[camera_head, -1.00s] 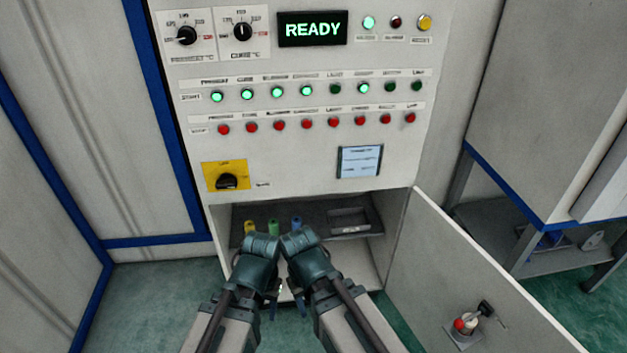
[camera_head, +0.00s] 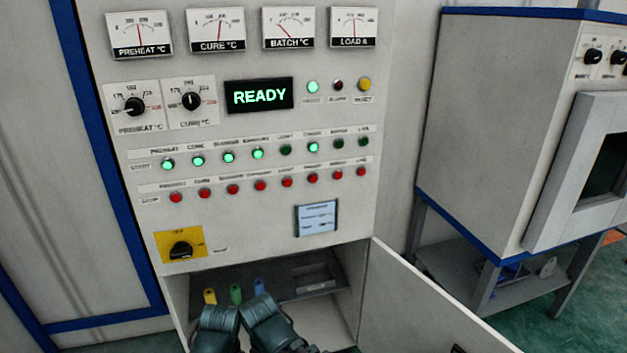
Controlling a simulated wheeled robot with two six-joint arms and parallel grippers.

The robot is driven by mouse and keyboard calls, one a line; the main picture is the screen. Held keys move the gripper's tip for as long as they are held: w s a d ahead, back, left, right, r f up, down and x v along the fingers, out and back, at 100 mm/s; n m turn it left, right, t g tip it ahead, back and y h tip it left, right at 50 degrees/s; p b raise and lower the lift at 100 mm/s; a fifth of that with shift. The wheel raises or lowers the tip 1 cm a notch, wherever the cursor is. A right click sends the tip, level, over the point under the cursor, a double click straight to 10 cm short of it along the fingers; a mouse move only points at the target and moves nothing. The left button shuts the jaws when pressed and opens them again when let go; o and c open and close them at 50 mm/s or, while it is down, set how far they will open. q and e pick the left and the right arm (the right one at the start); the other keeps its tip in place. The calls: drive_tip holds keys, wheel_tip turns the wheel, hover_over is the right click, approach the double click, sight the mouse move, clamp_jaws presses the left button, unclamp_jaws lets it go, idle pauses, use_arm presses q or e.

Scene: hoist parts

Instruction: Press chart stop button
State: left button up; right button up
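The grey control panel (camera_head: 265,216) carries a lower row of red stop buttons under an upper row of green start buttons. The labels are blurred; the sixth red button (camera_head: 311,178) appears to be the chart stop, below a lit sixth green button (camera_head: 313,147). My two arms come up from the bottom edge, with dark wrist parts close together in front of the open lower compartment. They are well below the button rows and touch no button. The fingers of both grippers do not show.
The lower compartment (camera_head: 335,318) holds yellow, green and blue items on its shelf. Its door (camera_head: 425,305) stands open to the right. A yellow-plated rotary switch (camera_head: 181,247) and a small screen (camera_head: 317,217) sit below the buttons. The display (camera_head: 259,95) reads READY. A grey oven-like cabinet (camera_head: 490,130) stands at right.

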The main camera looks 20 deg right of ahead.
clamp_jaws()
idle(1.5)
